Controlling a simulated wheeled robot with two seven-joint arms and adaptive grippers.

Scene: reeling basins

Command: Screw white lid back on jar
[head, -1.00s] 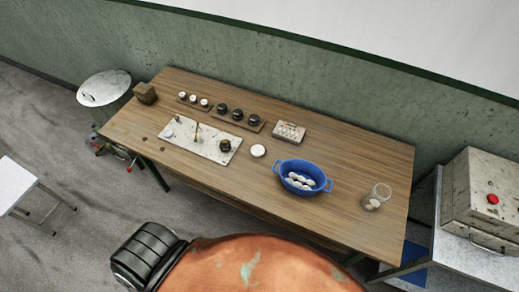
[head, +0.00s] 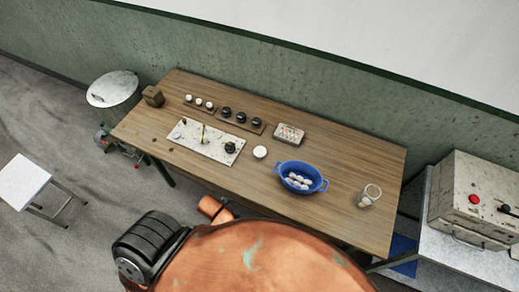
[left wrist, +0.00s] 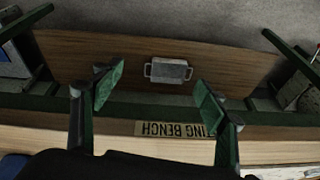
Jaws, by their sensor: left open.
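The glass jar (head: 366,198) stands upright near the right end of the wooden bench, with pale pieces inside. No white lid shows on its top. A round white disc, which looks like the lid (head: 260,152), lies on the bench left of the blue basin. My left gripper (left wrist: 158,95) is open and empty in the left wrist view. It is at the bench's front side, facing a lettered label and a lower board, and no jar or lid is near its fingers there. The left gripper's fingers do not show in the head view. My right gripper is not in view.
A blue basin (head: 279,181) with white cocoons sits between lid and jar. A pale plate (head: 185,145) with fittings, dark knobs and a small panel (head: 289,133) are farther left and back. A grey box (head: 470,190) stands right. A handled metal box (left wrist: 168,71) rests low down.

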